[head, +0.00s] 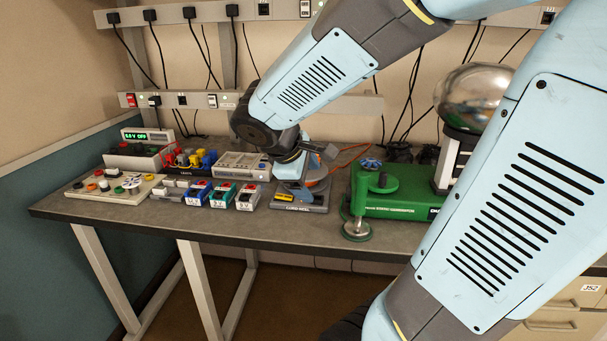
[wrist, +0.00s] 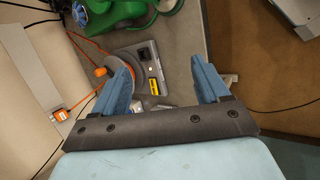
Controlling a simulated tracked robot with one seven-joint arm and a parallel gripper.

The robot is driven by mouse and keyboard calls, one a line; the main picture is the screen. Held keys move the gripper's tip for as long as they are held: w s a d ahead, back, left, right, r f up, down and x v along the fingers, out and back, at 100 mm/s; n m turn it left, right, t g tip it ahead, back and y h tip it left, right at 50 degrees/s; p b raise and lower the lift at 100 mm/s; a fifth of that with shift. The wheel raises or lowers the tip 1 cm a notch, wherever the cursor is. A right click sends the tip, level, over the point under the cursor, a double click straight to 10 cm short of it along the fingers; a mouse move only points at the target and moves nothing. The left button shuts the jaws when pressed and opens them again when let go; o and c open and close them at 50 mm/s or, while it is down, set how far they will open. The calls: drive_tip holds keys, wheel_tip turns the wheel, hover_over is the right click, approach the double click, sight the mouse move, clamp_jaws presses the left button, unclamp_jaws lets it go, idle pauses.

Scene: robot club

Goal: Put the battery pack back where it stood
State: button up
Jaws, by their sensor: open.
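Several small battery packs stand side by side near the table's front edge in the head view: one with a blue base (head: 197,194), one with a green base (head: 222,196) and a grey one with a red top (head: 248,197). I cannot tell which is the task's pack. My gripper (head: 301,168) is to the right of them, over a grey scale-like device with a yellow label (head: 288,198). In the wrist view my gripper (wrist: 160,66) is open and empty, with that device (wrist: 140,62) showing between its blue fingers. A small pale thing (wrist: 231,78) shows partly beside the right finger.
A green machine (head: 400,195) with a metal dome (head: 470,97) stands to the right. Bare table (head: 300,225) runs along the front.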

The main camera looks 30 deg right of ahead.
drive_tip(key=s+a+r+m+t+y, duration=0.2)
drive_tip(key=s+a+r+m+y, duration=0.3)
drive_tip(key=s+m, duration=0.4)
drive_tip(key=shift+a+r+t+y, duration=0.3)
drive_tip(key=shift+r+y, duration=0.35)
drive_tip(key=shift+y, duration=0.15)
idle(0.3)
